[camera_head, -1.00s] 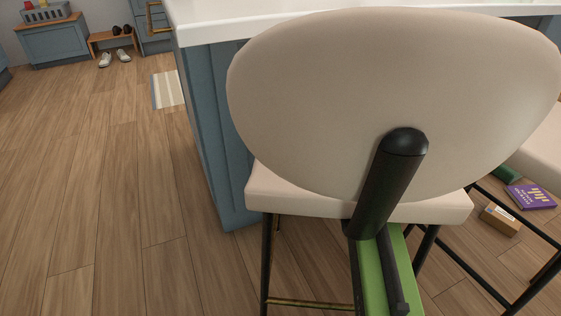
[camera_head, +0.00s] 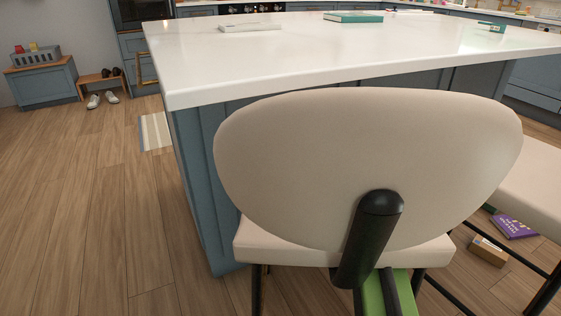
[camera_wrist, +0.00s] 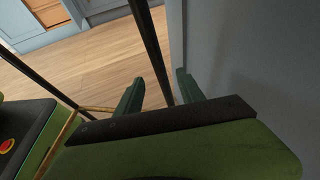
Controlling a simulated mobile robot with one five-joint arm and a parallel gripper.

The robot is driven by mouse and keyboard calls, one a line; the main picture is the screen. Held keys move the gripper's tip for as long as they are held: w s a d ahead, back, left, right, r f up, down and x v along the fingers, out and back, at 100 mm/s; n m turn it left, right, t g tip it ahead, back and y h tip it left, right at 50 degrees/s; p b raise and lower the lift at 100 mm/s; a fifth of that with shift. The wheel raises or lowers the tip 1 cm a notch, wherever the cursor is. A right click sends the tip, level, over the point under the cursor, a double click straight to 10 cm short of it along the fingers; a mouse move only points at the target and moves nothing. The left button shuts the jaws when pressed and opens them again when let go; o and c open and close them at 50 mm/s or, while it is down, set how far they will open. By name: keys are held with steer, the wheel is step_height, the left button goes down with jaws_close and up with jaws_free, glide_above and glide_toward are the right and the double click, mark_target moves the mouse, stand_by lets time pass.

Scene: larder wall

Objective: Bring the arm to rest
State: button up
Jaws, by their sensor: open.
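My gripper (camera_wrist: 158,92) is open in the wrist view, with its two dark green fingers apart and nothing between them. It is low, near the black legs (camera_wrist: 150,45) of a stool and close to a blue-grey panel (camera_wrist: 235,55) on the right. In the head view the cream stool (camera_head: 365,165) stands directly in front. Only part of my arm shows there, black and green, at the stool's lower back. My gripper is not visible in that view. I cannot tell whether my arm touches the stool.
The kitchen island (camera_head: 250,62) has a white top with a teal book (camera_head: 353,16) on it. A second stool (camera_head: 528,190) stands right. A purple box (camera_head: 514,227) and a brown box (camera_head: 488,250) lie on the floor. Open wooden floor (camera_head: 70,200) stretches left, with a striped rug (camera_head: 156,132).

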steer(key=s+b+x, duration=0.1)
steer(key=b+x, duration=0.1)
steer(key=x, duration=0.6)
steer(key=shift+r, duration=0.25)
steer(key=shift+s+a, duration=0.1)
steer(key=shift+a, duration=0.05)
